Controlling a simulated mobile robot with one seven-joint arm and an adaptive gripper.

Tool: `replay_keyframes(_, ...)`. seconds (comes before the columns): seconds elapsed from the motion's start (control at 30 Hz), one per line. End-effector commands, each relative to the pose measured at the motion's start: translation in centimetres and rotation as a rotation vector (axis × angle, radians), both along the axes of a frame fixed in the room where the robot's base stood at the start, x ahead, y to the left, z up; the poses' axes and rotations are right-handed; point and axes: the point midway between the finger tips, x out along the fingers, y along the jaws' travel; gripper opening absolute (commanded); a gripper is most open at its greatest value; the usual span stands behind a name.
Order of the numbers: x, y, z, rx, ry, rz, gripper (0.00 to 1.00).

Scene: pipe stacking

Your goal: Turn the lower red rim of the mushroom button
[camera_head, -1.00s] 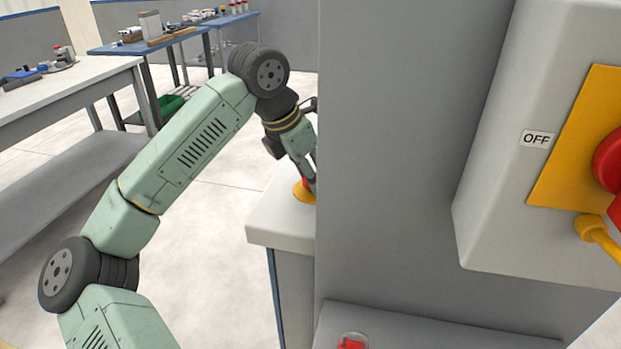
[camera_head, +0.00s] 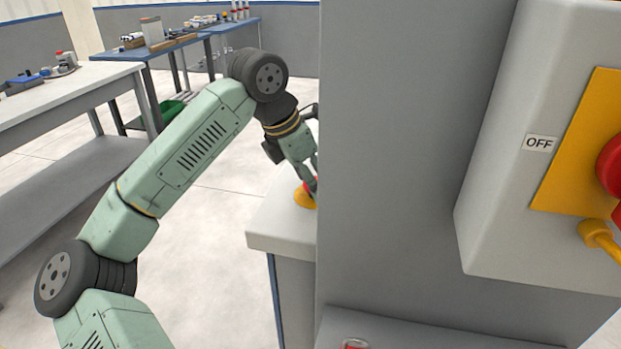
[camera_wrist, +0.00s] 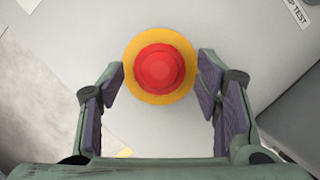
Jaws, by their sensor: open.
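The mushroom button (camera_wrist: 160,70) shows in the wrist view as a red round cap with a wider red rim around it, on a yellow round base (camera_wrist: 131,64). My gripper (camera_wrist: 160,72) is open, with one finger to the left and one to the right of the yellow base. The fingertips appear apart from the red rim. In the head view my gripper (camera_head: 311,185) points down at the button's yellow base (camera_head: 304,198) on a pale cabinet top. A grey panel hides part of the gripper and button there.
The tall grey panel (camera_head: 400,150) stands just right of my gripper. A grey box (camera_head: 500,190) with an OFF label and a yellow plate (camera_head: 572,150) is at the right. Work tables (camera_head: 75,95) stand at the left, with open floor between.

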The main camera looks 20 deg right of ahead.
Motion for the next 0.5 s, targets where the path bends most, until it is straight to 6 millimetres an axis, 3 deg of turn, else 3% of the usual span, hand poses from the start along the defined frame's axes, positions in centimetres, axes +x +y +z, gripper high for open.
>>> replay_keyframes(0.3, 0.0, 0.1, 0.3, -0.001, -0.002, 0.001, 0.59)
replay_keyframes(0.5, -0.1, 1.1, 2.8, 0.000, -0.004, 0.004, 0.59)
